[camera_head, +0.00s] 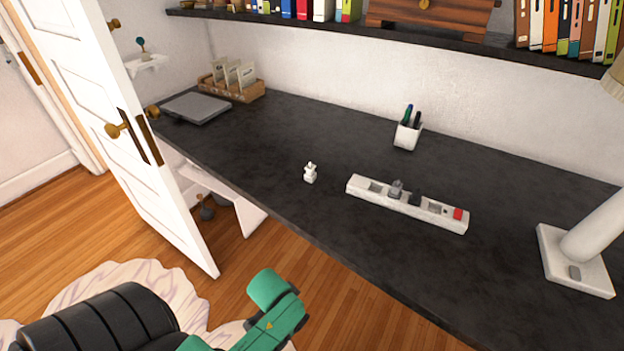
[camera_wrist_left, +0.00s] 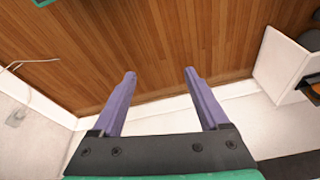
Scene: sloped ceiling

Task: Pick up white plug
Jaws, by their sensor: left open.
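The white plug (camera_head: 310,173) stands on the dark desk (camera_head: 260,135), near its front edge, left of a power strip. Nothing touches it. In the left wrist view my left gripper (camera_wrist_left: 159,72) is open and empty, its two purple fingers apart over wooden floor and a white wall. The plug does not show in the left wrist view. In the head view a green link of my arm shows below the desk's front edge, but no gripper fingers. My right gripper is in neither view.
A white door (camera_head: 140,150) stands open left of the desk. A shelf (camera_head: 400,34) overhangs the back.

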